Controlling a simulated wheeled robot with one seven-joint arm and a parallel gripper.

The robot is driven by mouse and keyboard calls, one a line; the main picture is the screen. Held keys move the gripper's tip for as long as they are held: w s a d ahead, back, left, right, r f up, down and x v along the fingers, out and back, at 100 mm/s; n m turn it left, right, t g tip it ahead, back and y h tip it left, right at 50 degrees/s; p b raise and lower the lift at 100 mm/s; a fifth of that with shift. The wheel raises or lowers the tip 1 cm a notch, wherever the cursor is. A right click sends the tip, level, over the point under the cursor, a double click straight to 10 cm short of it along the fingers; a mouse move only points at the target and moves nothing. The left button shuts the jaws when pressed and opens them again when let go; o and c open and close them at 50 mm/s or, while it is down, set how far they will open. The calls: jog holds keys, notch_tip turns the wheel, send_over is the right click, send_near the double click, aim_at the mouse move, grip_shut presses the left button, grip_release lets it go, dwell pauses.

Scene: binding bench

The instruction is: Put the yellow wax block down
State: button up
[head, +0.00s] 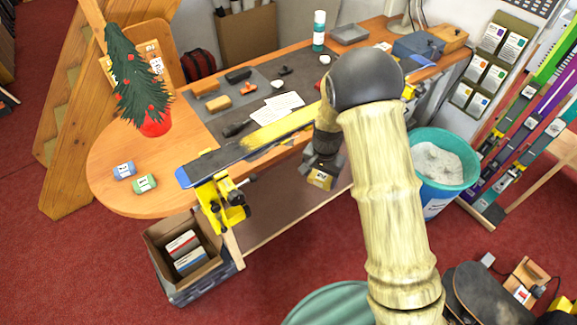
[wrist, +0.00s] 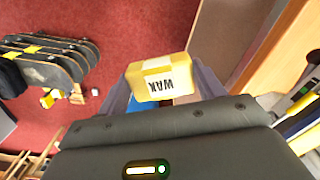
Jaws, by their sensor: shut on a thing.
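The yellow wax block (head: 320,180) is between the fingers of my gripper (head: 324,167), in front of the bench's near edge and above the lower shelf or floor; its exact height is hard to tell. In the wrist view the block (wrist: 160,78) shows the printed word WAX, with a finger of my gripper (wrist: 162,92) on each side. My gripper is shut on it.
A yellow-and-blue ski (head: 225,157) lies along the bench's front, above a yellow vise (head: 222,203). A small tree (head: 138,80) in a red pot stands at the left. A teal bin (head: 440,165) is at right.

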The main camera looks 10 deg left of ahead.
jog(key=s+d+f+n+b, duration=0.1)
jog(key=d+f+b, duration=0.1)
jog(key=d+f, duration=0.3)
jog(key=s+d+f+n+b, duration=0.1)
jog(key=d+f, duration=0.4)
jog(key=d, duration=0.8)
jog(key=n+b, duration=0.1)
jog(key=b, duration=0.1)
jog(key=shift+f+b, duration=0.3)
jog(key=shift+b, duration=0.05)
jog(key=shift+w+d, duration=0.1)
jog(key=shift+d, duration=0.1)
